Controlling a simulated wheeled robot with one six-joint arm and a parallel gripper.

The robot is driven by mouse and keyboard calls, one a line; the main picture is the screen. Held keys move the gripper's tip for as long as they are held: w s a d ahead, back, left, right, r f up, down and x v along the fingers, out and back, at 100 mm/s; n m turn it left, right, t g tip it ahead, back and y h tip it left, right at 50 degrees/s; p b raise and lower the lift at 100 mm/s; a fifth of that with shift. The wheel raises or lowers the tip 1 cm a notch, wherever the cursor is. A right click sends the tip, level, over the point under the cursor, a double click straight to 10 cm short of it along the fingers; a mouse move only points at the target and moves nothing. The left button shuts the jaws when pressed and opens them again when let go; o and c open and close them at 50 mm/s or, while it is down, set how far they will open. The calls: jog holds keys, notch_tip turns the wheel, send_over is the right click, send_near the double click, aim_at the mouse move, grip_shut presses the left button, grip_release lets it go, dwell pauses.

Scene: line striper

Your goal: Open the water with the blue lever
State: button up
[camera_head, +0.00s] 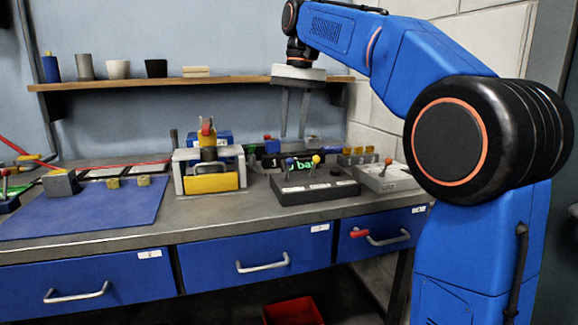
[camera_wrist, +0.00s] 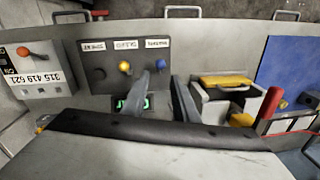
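The blue lever (camera_head: 290,164) has a round blue knob and stands at the left of a dark control box (camera_head: 318,191). In the wrist view the blue knob (camera_wrist: 161,64) shows just beyond the tip of one finger, with a label above it. A yellow-knobbed lever (camera_head: 315,160) stands beside it, and a dark-knobbed lever (camera_wrist: 99,73) is at the other end. My gripper (camera_head: 293,136) points down above and behind the box. Its two fingers are apart with nothing between them. They appear apart from the lever; the exact gap is unclear.
A display with green characters (camera_head: 303,162) stands behind the levers. A grey box with a red-knobbed lever (camera_head: 384,174) is to the right. A grey-and-yellow fixture (camera_head: 211,183) stands to the left. A shelf (camera_head: 200,79) runs along the wall behind.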

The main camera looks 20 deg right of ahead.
aim_at(289, 165)
jog(key=f, duration=0.7)
jog(key=a+f, duration=0.1)
jog(key=f, duration=0.2)
jog(key=shift+w+f, duration=0.1)
jog(key=shift+f, duration=0.25)
jog(key=shift+c, duration=0.7)
grip_shut()
